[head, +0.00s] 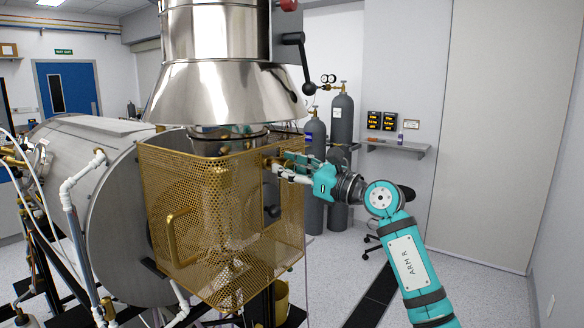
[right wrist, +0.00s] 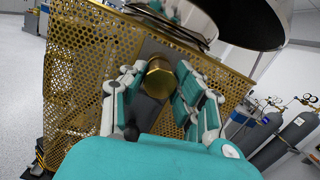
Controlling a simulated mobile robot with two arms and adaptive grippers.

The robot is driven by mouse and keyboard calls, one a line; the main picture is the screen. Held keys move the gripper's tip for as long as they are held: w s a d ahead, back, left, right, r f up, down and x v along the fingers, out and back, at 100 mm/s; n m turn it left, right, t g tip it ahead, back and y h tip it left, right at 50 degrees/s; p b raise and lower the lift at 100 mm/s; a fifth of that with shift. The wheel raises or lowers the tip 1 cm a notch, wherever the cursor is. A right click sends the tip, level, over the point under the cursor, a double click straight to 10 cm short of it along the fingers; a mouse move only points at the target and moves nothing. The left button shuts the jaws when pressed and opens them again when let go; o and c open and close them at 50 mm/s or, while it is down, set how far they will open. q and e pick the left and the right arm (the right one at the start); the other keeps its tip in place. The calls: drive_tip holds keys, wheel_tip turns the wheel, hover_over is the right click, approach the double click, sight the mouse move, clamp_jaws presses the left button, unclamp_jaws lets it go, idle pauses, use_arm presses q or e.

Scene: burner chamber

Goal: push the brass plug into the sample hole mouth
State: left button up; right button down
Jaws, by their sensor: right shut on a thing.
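My right gripper (head: 280,164) reaches in from the right to the right side of the brass mesh cage, just under the steel hood. In the right wrist view its fingers (right wrist: 158,76) stand on both sides of the brass plug (right wrist: 158,84), a short brass cylinder with a hexagonal-looking edge, and are shut on it. A dark grey surface lies directly behind the plug. The sample hole mouth is not clearly seen; the plug and fingers cover that spot, so I cannot tell how deep the plug sits. My left gripper is not in view.
The perforated brass cage (head: 210,215) with a handle stands around the burner. The steel hood (head: 215,75) hangs close above my right gripper. Grey gas cylinders (head: 341,125) and a wall shelf (head: 398,146) are behind. The floor at right is mostly clear.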

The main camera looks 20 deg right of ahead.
drive_tip(key=shift+w+a, duration=0.35)
drive_tip(key=shift+w, duration=0.05)
drive_tip(key=c, duration=0.9)
unclamp_jaws()
